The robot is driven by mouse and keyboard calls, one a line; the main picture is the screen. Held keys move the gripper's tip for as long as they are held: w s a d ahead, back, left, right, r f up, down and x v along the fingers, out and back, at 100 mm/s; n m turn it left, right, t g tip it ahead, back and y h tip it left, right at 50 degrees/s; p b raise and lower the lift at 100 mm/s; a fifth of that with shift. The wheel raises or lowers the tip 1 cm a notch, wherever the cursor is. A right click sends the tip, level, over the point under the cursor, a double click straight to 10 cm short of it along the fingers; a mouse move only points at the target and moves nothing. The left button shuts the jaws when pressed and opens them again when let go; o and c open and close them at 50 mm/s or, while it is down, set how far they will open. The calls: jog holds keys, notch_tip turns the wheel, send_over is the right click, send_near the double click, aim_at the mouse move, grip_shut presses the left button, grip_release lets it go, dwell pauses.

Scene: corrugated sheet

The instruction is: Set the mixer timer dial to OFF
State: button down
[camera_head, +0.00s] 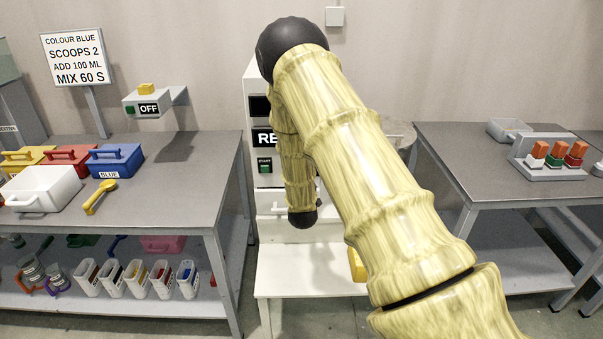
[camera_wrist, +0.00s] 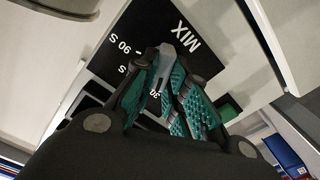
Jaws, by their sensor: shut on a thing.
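The mixer (camera_head: 251,85) is a tall white machine behind my arm in the head view. A black sign starting with "RE" and a green START button (camera_head: 264,165) show on it. In the wrist view its black dial plate (camera_wrist: 130,45) reads MIX, 90 S and 30, with another mark partly covered. My gripper (camera_wrist: 178,80) is in front of this plate, its teal-padded fingers closed around the small grey timer dial (camera_wrist: 164,66). The fingers cover most of the dial, so its exact setting cannot be read. The head view hides gripper and dial behind my arm.
A grey bench (camera_head: 185,190) at left holds coloured lidded boxes, a white tub (camera_head: 45,188) and a yellow scoop (camera_head: 100,195). Above it is a wall box with an OFF sign (camera_head: 148,109). A right bench (camera_head: 470,150) holds a rack (camera_head: 550,172) of orange-topped items.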

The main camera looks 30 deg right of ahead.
jog(key=shift+w+a+f+n+b, duration=0.15)
jog(key=shift+n+b, duration=0.65)
jog(key=shift+n, duration=1.15)
jog(key=shift+s+a+f+n+b, duration=0.15)
jog(key=shift+n+b, duration=0.65)
jog(key=shift+n, duration=1.15)
jog(key=shift+w+d, duration=0.1)
jog(key=c, duration=1.4)
grip_release()
jog(key=shift+c, duration=0.2)
jog(key=v, duration=1.2)
jog(key=shift+f, duration=0.1)
